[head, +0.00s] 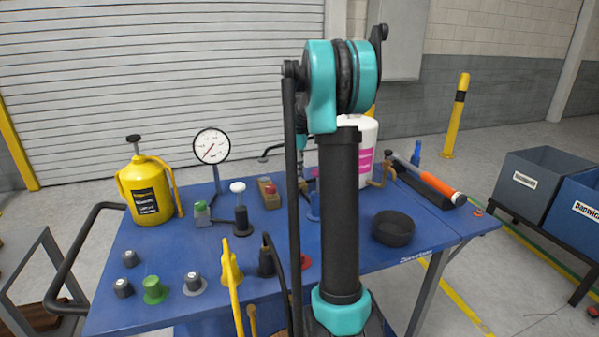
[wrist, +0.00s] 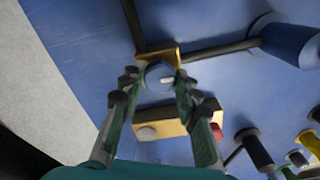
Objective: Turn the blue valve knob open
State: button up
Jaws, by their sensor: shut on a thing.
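The blue valve knob (wrist: 158,74) has a white pointer mark and sits against a brass valve body (wrist: 173,55) in the wrist view. Dark pipes run from the valve. My gripper (wrist: 160,80) has one finger on each side of the knob and is shut on it. The white mark slants slightly in the picture. In the head view my arm's column and links hide the knob and most of my gripper.
A brass button box (wrist: 178,122) lies close beside the knob; it also shows in the head view (head: 268,193). A gauge (head: 212,146), a yellow can (head: 149,192), a black bowl (head: 393,228) and several small knobs stand on the blue table (head: 150,250).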

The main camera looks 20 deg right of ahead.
jog(key=o, duration=1.2)
jog(key=shift+c, duration=0.2)
notch_tip(320, 180, up, 12)
